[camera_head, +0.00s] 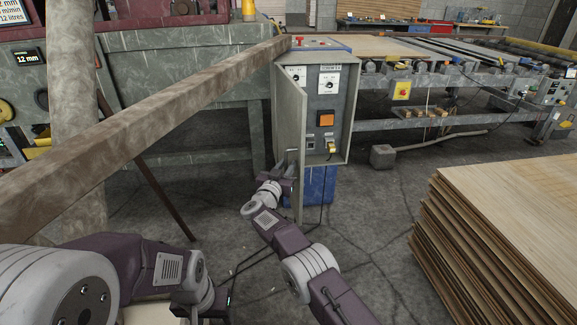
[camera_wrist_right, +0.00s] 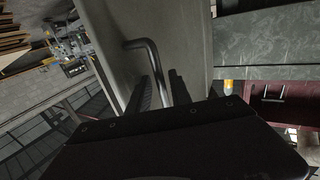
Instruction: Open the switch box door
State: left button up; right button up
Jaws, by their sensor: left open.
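The grey switch box (camera_head: 345,110) stands at the centre with its inner panel of dials and an orange button showing. Its door (camera_head: 289,110) is swung out towards me, hinged on the left and seen almost edge-on. The door's bar handle (camera_head: 291,157) is near its free edge. My right gripper (camera_head: 284,172) is at the handle. In the right wrist view the curved metal handle (camera_wrist_right: 148,58) runs down between the two dark fingers (camera_wrist_right: 162,88), which are shut on it. My left gripper (camera_head: 212,305) is low at the bottom edge, away from the box; its fingertips are cut off.
A long brown beam (camera_head: 130,130) slants across the left. A veneer stack (camera_head: 510,215) stands at the right. A conveyor table (camera_head: 430,60) is behind the box. A black cable trails over the floor. Bare floor (camera_head: 370,260) lies between box and stack.

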aim_at(286, 157)
notch_tip(286, 157, up, 4)
jog(key=shift+p, duration=1)
jog(key=s+d+r, duration=0.5)
jog(key=d+r, duration=0.2)
jog(key=d, duration=0.3)
jog(key=shift+s+b, duration=0.4)
jog(key=shift+b, duration=0.05)
